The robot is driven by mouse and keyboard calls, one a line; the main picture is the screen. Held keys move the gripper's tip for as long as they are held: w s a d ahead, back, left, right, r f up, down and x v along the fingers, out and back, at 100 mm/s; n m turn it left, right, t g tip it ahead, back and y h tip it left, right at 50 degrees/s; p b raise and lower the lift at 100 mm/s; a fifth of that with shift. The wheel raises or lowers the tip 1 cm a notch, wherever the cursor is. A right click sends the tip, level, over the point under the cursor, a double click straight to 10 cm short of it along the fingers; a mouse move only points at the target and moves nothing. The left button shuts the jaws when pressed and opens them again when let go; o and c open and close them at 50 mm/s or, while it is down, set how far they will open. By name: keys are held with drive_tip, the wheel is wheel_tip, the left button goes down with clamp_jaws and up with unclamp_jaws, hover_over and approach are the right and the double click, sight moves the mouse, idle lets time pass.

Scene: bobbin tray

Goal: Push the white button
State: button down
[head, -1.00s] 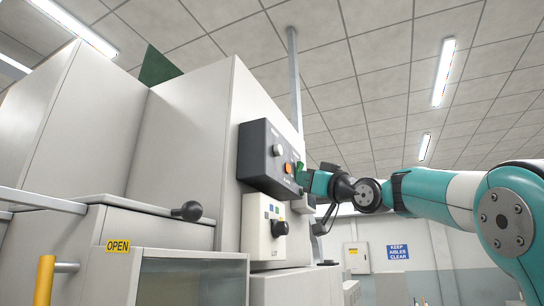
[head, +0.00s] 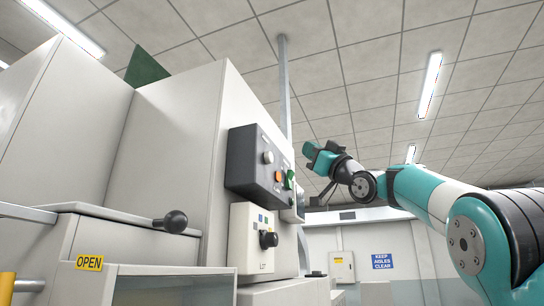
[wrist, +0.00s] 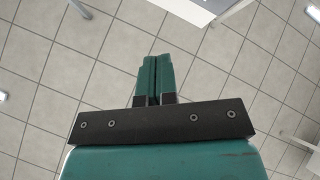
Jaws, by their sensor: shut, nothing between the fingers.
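The white button (head: 268,157) is a small round pale knob on the face of a dark control box (head: 242,160) in the head view. The white button does not show in the wrist view.
A white box with a black knob (head: 268,239) is below the dark box. A grey pole (head: 284,85) rises behind. Space right of the machine looks free.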

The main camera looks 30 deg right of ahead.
sight(269, 158)
drive_tip(key=w+a+p, duration=0.1)
drive_tip(key=w+a, duration=0.3)
drive_tip(key=w, duration=0.1)
drive_tip(key=shift+w, duration=0.15)
drive_tip(key=shift+a, duration=0.1)
idle(1.9)
drive_tip(key=shift+w+a, duration=0.25)
drive_tip(key=shift+w, duration=0.1)
drive_tip(key=shift+w+a+p, duration=0.3)
drive_tip(key=shift+w, duration=0.1)
idle(0.8)
drive_tip(key=shift+s+d, duration=0.1)
drive_tip(key=shift+s, duration=0.05)
drive_tip(key=shift+s+d+b, duration=0.45)
drive_tip(key=shift+s+b, duration=0.05)
drive_tip(key=shift+s, duration=0.1)
